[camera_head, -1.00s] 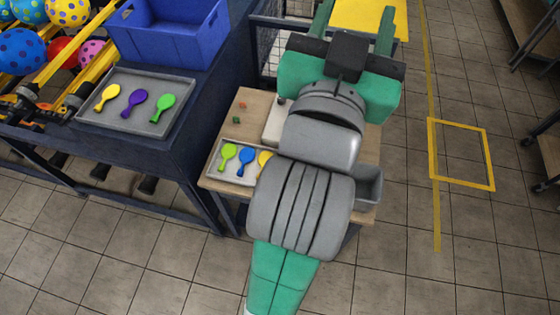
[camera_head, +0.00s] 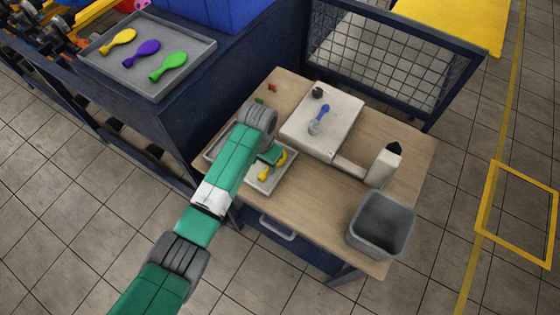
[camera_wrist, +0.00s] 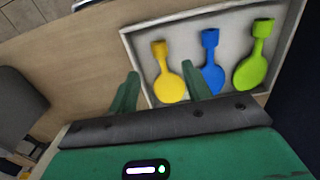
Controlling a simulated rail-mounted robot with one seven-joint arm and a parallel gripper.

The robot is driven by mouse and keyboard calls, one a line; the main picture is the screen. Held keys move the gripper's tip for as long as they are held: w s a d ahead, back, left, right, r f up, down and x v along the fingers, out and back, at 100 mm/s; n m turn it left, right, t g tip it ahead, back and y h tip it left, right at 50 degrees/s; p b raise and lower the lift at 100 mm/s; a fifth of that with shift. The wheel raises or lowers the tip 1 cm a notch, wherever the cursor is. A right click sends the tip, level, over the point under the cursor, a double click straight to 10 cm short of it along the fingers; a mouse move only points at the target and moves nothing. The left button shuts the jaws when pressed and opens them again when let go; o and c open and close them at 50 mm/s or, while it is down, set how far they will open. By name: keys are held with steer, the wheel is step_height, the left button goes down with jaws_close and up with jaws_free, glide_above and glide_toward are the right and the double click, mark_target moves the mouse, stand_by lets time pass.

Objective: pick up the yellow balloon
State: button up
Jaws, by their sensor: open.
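A yellow balloon (camera_wrist: 170,86) lies in a light tray (camera_wrist: 134,60) on the wooden table, at the left end of a row with a blue balloon (camera_wrist: 212,75) and a lime-green balloon (camera_wrist: 252,70). My gripper (camera_wrist: 160,70) is open and empty, and in the wrist view the yellow balloon shows between its two fingers. In the head view my gripper (camera_head: 273,155) is over the tray (camera_head: 281,174), partly covering the yellow balloon (camera_head: 264,173). My arm hides the other balloons there. The height gap is unclear.
A white device (camera_head: 338,108) with a blue-topped part stands on the table (camera_head: 310,205), near a dark-tipped white bottle (camera_head: 383,165) and a grey bin (camera_head: 380,225). A second tray (camera_head: 150,85) on the dark bench holds yellow, purple and green balloons. A mesh fence (camera_head: 385,60) stands behind.

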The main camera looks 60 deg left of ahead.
mark_target(263, 174)
steer(key=f, duration=0.3)
steer(key=f+b, duration=0.1)
steer(key=f, duration=0.1)
steer(key=shift+s+f, duration=0.3)
steer(key=shift+f, duration=0.05)
steer(key=shift+w+f, duration=0.1)
steer(key=shift+f, duration=0.4)
steer(key=shift+c, duration=0.2)
steer(key=c, duration=0.8)
